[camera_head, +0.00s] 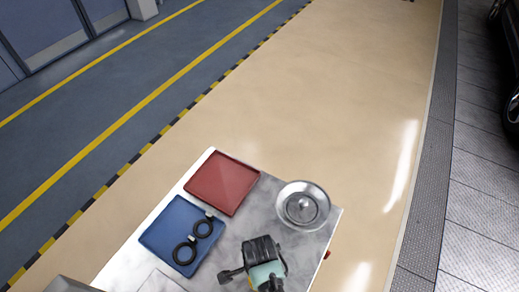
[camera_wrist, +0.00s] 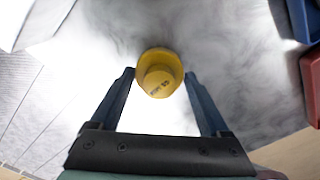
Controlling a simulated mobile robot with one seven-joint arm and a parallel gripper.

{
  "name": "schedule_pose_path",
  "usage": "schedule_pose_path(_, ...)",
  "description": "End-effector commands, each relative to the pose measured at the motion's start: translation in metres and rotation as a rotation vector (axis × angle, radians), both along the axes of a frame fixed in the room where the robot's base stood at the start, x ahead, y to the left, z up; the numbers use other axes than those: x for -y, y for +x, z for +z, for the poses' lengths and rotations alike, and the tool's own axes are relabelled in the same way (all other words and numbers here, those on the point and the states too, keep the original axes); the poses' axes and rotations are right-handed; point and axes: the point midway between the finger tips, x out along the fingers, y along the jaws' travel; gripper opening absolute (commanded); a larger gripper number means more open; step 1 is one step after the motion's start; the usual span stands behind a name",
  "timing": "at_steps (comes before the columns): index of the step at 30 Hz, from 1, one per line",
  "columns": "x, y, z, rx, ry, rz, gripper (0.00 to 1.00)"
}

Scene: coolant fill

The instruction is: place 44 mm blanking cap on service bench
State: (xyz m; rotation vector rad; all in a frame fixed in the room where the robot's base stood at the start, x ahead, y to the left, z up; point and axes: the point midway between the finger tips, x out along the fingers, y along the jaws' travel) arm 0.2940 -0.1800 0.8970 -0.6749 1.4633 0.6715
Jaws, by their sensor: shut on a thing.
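A yellow cap (camera_wrist: 160,60) with small dark marking, too blurred to read, sits between the two fingertips of my gripper (camera_wrist: 159,74) in the wrist view. The fingers are shut on it. In the head view my gripper (camera_head: 262,248) is over the near right part of the service bench (camera_head: 226,234), a pale marbled top. My gripper's own body hides the cap there. The bench's grey surface lies beyond the cap in the wrist view; I cannot tell whether the cap touches it.
A blue tray (camera_head: 160,237) with two black rings (camera_head: 185,252) lies on the bench's left. An empty-looking red tray (camera_head: 221,184) is at its far edge. A round silver dish (camera_head: 302,206) stands at the far right corner. Some bare bench shows between the trays and the dish.

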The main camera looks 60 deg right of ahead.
Motion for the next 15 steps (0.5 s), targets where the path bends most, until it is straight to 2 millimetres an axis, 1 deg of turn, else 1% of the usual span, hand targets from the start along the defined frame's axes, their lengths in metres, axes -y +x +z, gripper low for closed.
schedule_pose_path(5, 0.0002, 0.0004, 0.0004, 0.001, -0.001, 0.001, 0.26)
schedule_pose_path(9, 0.0, 0.0004, -0.0037, 0.0, 0.0, 0.001, 0.26)
schedule_pose_path(10, 0.0001, 0.0004, -0.0026, 0.001, -0.001, 0.001, 0.85)
schedule_pose_path(12, 0.0, 0.0004, -0.0023, 0.001, -0.001, 0.001, 0.98)
schedule_pose_path(13, 0.0, 0.0004, -0.0023, 0.001, -0.001, 0.001, 1.0)
schedule_pose_path(15, 0.0, 0.0004, -0.0022, 0.001, -0.001, 0.001, 1.0)
